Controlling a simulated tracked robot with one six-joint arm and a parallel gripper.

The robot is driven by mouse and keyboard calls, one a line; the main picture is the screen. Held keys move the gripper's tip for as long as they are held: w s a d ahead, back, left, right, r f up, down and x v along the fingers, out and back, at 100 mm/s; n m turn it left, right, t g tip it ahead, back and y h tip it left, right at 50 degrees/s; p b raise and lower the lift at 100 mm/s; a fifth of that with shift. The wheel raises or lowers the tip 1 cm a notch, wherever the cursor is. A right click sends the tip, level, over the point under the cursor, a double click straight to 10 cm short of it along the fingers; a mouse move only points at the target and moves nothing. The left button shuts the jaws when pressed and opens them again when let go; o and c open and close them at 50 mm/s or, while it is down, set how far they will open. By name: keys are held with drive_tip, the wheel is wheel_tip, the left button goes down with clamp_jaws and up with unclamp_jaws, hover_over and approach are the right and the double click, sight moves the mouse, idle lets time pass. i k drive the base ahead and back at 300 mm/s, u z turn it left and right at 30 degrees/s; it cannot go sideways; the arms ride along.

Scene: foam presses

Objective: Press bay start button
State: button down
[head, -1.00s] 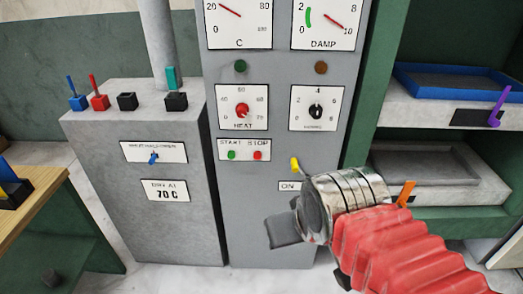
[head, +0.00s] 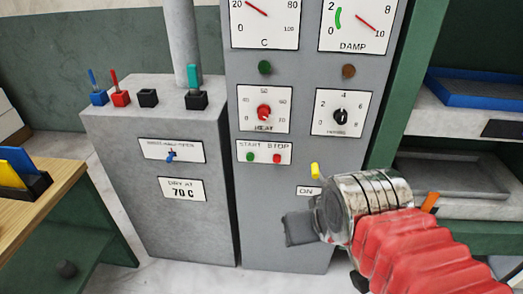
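The green START button (head: 250,157) sits on a white START STOP plate (head: 264,151) on the grey control panel (head: 285,213). The red STOP button (head: 277,158) is just right of it. My gripper (head: 297,229) is in front of the lower panel, below and right of the START button and apart from it. Its dark grey end points left. The fingers are seen edge-on, so I cannot tell if they are open or shut.
A yellow switch (head: 315,170) above an ON label stands close above my gripper. HEAT (head: 264,111) and timing knobs (head: 340,116) are higher up. A grey cabinet (head: 155,215) with coloured levers stands left, a wooden bench (head: 40,200) further left. Shelves with trays (head: 455,178) are at right.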

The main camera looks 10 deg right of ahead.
sight(250, 156)
drive_tip(key=i, duration=0.9)
drive_tip(key=z, duration=0.05)
